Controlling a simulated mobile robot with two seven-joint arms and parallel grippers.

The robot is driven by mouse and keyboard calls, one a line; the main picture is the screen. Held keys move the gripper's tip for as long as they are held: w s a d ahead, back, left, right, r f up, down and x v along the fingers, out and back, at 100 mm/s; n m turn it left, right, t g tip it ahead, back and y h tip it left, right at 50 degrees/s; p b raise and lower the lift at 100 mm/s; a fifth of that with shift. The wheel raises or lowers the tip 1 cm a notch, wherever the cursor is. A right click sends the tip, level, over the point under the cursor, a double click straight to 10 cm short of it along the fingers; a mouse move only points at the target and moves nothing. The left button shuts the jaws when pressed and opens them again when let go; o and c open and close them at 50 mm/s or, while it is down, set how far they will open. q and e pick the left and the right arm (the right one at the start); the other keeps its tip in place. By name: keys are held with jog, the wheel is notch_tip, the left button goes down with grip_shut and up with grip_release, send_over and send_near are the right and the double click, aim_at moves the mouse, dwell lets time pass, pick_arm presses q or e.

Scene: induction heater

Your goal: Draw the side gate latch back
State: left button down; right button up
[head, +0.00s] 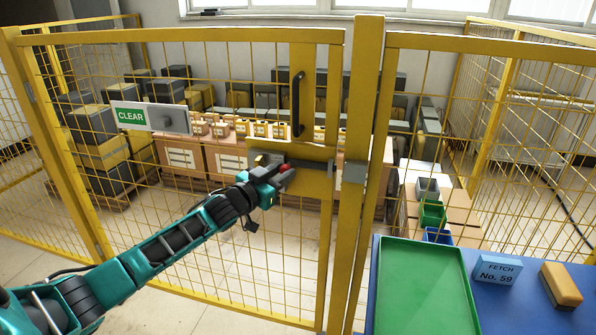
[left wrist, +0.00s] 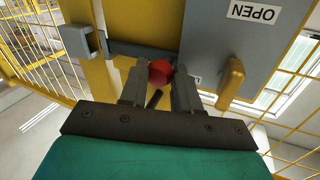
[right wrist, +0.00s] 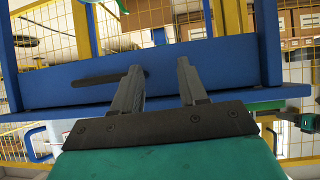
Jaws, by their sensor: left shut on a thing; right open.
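The side gate (head: 302,60) is a yellow mesh gate beside a yellow post (head: 362,80). Its latch has a dark sliding bar (head: 312,163) with a red knob (head: 285,167). The bar runs right toward a grey keeper (head: 354,170) on the post; I cannot tell whether its end is inside. My left gripper (head: 280,174) is shut on the knob. My right gripper (right wrist: 160,66) is open and empty, near a blue frame (right wrist: 215,62).
A black pull handle (head: 297,103) is on the gate above the latch. A green "CLEAR" sign (head: 130,115) hangs on the mesh. At lower right a blue table (head: 500,318) holds a green tray (head: 425,290), a "FETCH No. 59" block (head: 497,270) and an orange-tan block (head: 561,284).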

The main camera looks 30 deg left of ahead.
pick_arm(q)
jog(key=shift+a, duration=0.3)
jog(key=c, duration=0.8)
grip_release()
jog(key=shift+s, duration=0.15)
jog(key=s+a+p, duration=0.1)
jog(key=s, duration=1.1)
jog(key=shift+s+a, duration=0.35)
